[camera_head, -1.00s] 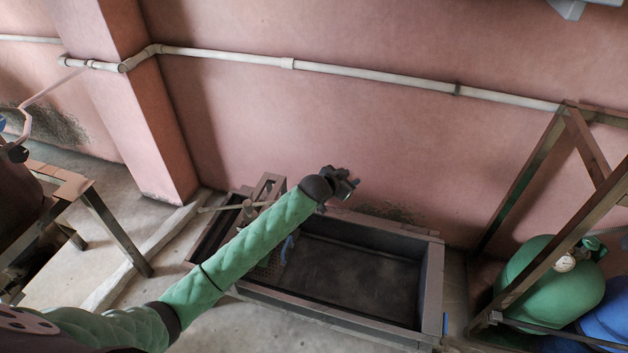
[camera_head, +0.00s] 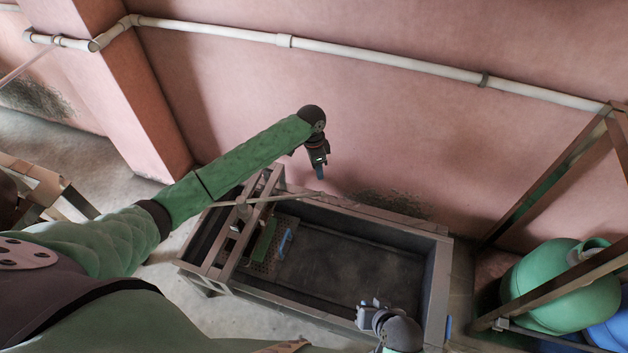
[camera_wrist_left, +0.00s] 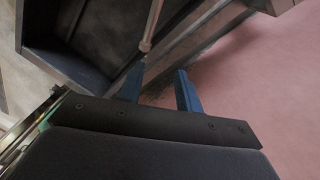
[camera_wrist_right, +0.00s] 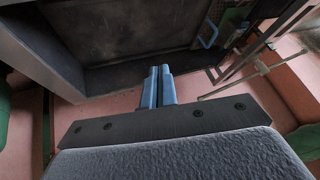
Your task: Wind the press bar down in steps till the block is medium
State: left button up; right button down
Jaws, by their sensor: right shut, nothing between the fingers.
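The press frame (camera_head: 228,262) stands over the left end of the dark trough (camera_head: 438,275). Its long thin press bar (camera_head: 262,199) lies crosswise on top, one end pointing right. Under the frame are a perforated box (camera_head: 262,268), a green piece (camera_head: 264,240) and a blue handle (camera_head: 285,242); I cannot make out the block. My left gripper (camera_head: 320,172) is open above the bar's right end. In the left wrist view the rounded bar end (camera_wrist_left: 146,46) shows just beyond the open fingers (camera_wrist_left: 160,84), apart from them. My right gripper (camera_head: 366,314) is shut and empty over the trough's front edge.
The pink wall (camera_head: 400,130) with a white pipe (camera_head: 380,62) runs behind the trough. A rack (camera_head: 540,190) with a green tank (camera_head: 550,280) stands at right. The trough's middle is empty.

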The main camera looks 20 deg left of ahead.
pick_arm(q)
jog(key=shift+m+g+y, duration=0.4)
jog(key=shift+m+g, duration=0.2)
jog(key=shift+m, duration=0.1)
jog(key=shift+s+a+f, duration=0.1)
jog(key=shift+s+f, duration=0.55)
jog(key=shift+f, duration=0.55)
jog(key=shift+s+a+f, duration=0.1)
jog(key=shift+s+f, duration=0.55)
jog(key=shift+f, duration=0.5)
jog(key=shift+s+a+f, duration=0.1)
jog(key=shift+s+f, duration=0.55)
jog(key=shift+f, duration=0.55)
grip_shut()
